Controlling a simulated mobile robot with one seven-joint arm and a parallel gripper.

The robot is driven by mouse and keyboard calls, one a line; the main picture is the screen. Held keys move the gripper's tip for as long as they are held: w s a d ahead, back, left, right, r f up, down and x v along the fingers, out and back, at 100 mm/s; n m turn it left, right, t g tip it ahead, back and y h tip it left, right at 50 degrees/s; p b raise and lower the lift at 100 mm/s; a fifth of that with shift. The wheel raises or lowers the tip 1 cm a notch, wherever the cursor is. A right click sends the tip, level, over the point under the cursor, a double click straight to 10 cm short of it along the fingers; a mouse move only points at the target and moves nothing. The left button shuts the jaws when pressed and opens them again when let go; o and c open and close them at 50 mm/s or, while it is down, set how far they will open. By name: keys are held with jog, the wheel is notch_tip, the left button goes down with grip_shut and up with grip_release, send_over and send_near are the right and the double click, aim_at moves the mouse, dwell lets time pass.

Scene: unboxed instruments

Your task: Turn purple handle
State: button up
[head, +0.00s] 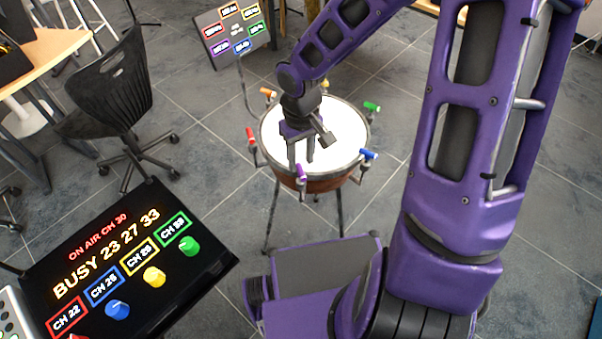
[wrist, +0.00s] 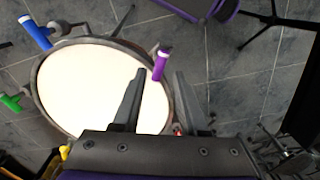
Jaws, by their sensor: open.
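The purple handle (head: 301,173) stands on the near rim of the drum (head: 330,183). It also shows in the wrist view (wrist: 161,65), tilted, near the drum's right edge. My gripper (head: 301,168) is over the drum, with its two fingers pointing down close to the purple handle. In the wrist view my gripper (wrist: 158,75) is open, and the purple handle shows between the fingertips or just beyond them. I cannot tell whether either finger touches it. The drum's white skin (wrist: 90,85) is partly hidden by my gripper.
Around the rim are a red handle (head: 251,135), an orange handle (head: 268,92), a green handle (head: 372,106) and a blue handle (head: 368,154). A sign board (head: 233,28) stands behind the drum. A lit control panel (head: 125,270) is at the near left, and a black chair (head: 112,85) is at left.

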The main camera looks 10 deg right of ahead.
aim_at(301, 170)
jog(key=shift+f+b, duration=0.6)
jog(key=shift+f, duration=1.75)
grip_shut()
